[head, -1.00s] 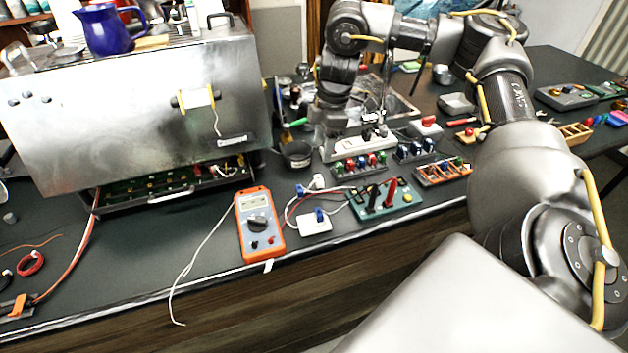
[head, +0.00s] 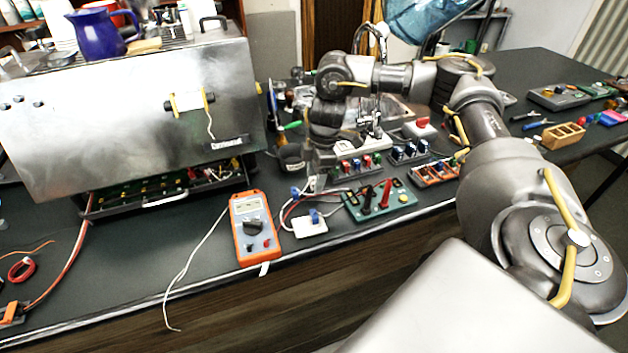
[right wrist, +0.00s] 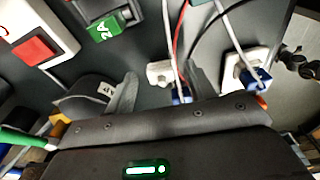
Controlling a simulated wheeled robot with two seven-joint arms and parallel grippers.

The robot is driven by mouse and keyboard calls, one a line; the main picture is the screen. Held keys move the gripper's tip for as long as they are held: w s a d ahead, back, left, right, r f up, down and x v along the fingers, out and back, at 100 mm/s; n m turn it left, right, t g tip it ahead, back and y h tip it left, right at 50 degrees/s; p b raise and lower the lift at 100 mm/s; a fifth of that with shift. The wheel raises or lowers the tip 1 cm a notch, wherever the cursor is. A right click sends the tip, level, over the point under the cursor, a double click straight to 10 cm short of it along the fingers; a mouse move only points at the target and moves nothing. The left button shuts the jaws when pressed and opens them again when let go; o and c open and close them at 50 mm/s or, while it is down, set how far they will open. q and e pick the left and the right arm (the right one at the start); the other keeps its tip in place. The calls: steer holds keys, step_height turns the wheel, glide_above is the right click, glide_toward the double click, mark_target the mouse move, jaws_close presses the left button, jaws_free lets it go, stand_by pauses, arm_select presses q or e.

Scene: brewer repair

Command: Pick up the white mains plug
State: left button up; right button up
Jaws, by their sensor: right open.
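The white mains plug (head: 317,184) lies on the dark bench, behind the white block with a blue connector. In the right wrist view the plug (right wrist: 160,73) shows between my fingertips, beyond the gripper body, with leads beside it. My right gripper (head: 318,165) is low over the bench, just behind the plug in the head view. In the right wrist view the right gripper (right wrist: 165,88) has its fingers apart with nothing held. I cannot tell its exact height above the plug. My left gripper is not in view.
A white block with a blue connector (head: 310,224) and a green board with probes (head: 380,201) lie close by. An orange multimeter (head: 253,227) is to the left. A fuse rack (head: 357,165) and a black cup (head: 291,158) stand near the gripper. The metal brewer (head: 110,110) fills the left.

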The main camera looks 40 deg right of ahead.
steer(key=shift+a+f, duration=0.1)
steer(key=shift+f, duration=0.35)
steer(key=c, duration=1.1)
steer(key=shift+o, duration=0.2)
steer(key=shift+r, duration=0.1)
